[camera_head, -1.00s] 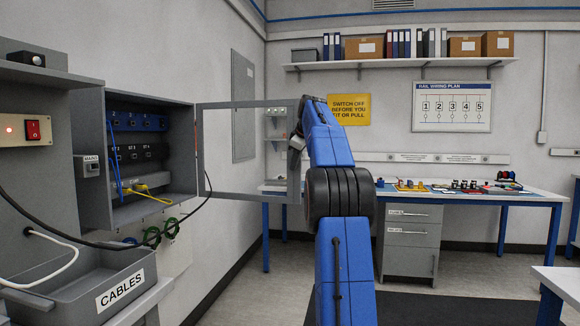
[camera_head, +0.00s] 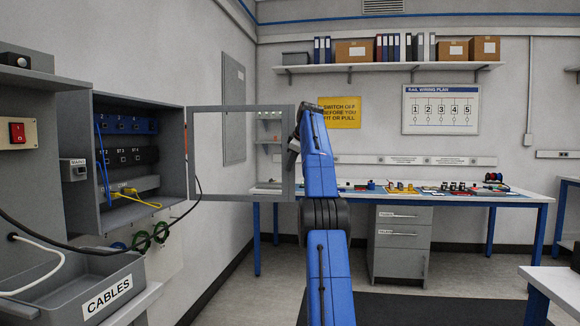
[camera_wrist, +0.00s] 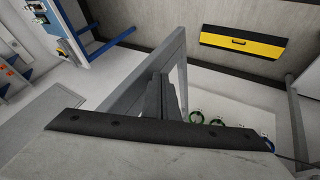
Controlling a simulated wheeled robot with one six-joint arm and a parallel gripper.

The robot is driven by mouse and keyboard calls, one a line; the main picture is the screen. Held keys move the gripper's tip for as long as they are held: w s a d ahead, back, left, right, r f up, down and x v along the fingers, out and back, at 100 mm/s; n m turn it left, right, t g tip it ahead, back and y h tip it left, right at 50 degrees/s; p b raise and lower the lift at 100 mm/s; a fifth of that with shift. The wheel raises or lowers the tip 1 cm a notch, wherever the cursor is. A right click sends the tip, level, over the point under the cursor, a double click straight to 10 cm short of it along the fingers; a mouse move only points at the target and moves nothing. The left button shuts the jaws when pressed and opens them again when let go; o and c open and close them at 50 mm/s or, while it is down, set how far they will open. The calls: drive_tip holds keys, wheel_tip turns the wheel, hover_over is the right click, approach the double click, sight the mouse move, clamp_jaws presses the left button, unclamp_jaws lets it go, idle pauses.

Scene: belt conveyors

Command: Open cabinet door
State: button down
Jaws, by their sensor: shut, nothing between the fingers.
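The grey wall cabinet (camera_head: 78,165) stands at the left in the head view, its inside with blue and black modules exposed. Its door (camera_head: 237,196), a grey frame around a clear pane, stands swung out to the right, wide open. My gripper (camera_head: 289,160) is at the door's free edge, partly hidden by my blue arm. In the wrist view, the shut fingers of my gripper (camera_wrist: 160,92) lie beside the grey door frame (camera_wrist: 143,80), with nothing held. I cannot tell whether they touch it.
A grey tray marked CABLES (camera_head: 95,285) sits below the cabinet, with a black cable and green loops (camera_head: 150,237) near it. A workbench (camera_head: 470,197) with drawers (camera_head: 402,243) stands behind my arm. Open floor (camera_head: 245,295) lies between the wall and my arm.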

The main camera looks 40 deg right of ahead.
idle(0.4)
drive_tip(key=shift+v, duration=2.65)
drive_tip(key=shift+s, duration=0.15)
drive_tip(key=shift+s, duration=0.2)
drive_tip(key=s+a, duration=0.3)
drive_tip(key=s, duration=0.7)
drive_tip(key=shift+s+f, duration=0.15)
drive_tip(key=shift+s, duration=0.2)
